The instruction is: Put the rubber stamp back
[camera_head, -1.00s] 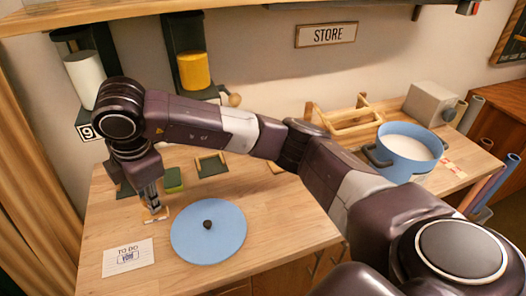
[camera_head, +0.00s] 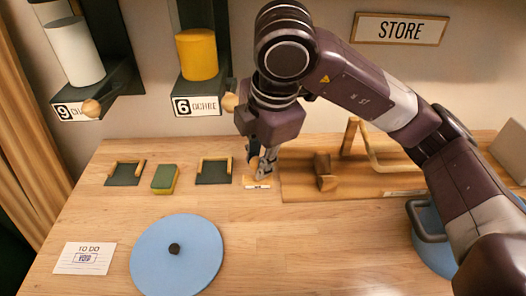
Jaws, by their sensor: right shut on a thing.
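My right gripper (camera_head: 261,168) points down at the back of the table, shut on the rubber stamp (camera_head: 254,163). Only a small tan wooden part of the stamp shows between the dark fingers; the rest is hidden. Just under it is a small tan holder (camera_head: 250,179) with a white label at its front. I cannot tell whether the stamp touches the holder. A white card (camera_head: 70,268) marked "TO DO" and "VOID" lies at the front left. My left gripper is not in view.
Two dark trays (camera_head: 125,180) (camera_head: 213,178) and a green sponge (camera_head: 164,179) stand left of the holder. A wooden board (camera_head: 300,190) with a rack is to its right. A blue lid (camera_head: 190,268) lies in front; a blue pot (camera_head: 432,248) is partly behind my arm.

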